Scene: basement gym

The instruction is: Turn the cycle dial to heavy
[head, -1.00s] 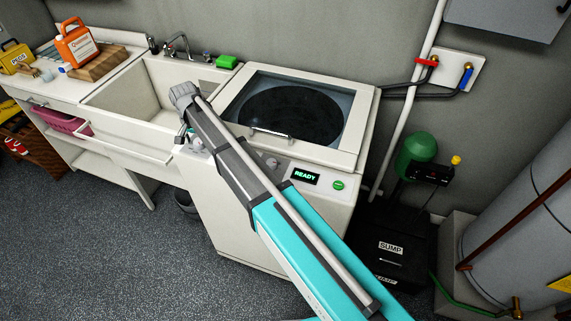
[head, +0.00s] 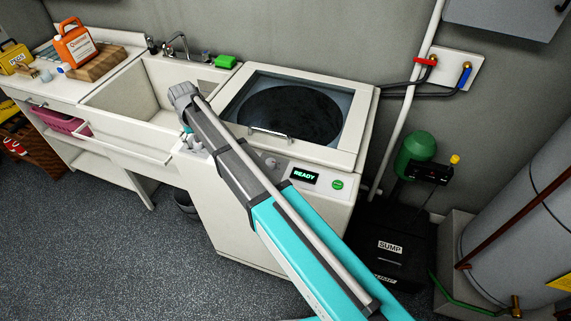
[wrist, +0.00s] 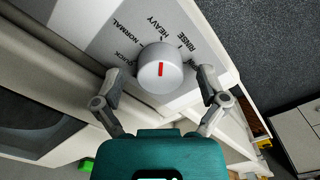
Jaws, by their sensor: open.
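The cycle dial (wrist: 160,72) is a round light-grey knob with a red line on the washer's control panel. QUICK, NORMAL, HEAVY and RINSE are printed around it in the wrist view. The red line runs upright in the picture, roughly in line with the HEAVY side; its exact setting is hard to tell. My gripper (wrist: 160,80) is open, with one finger on each side of the dial and visible gaps to both. In the head view my gripper (head: 190,140) is over the panel's left end, partly hidden by my arm. The washer (head: 345,158) has its lid shut.
Another knob (head: 271,163), a READY display (head: 304,177) and a green button (head: 338,184) sit farther right on the panel. A sink (head: 140,97) stands left of the washer. A black sump box (head: 390,250) is on the right.

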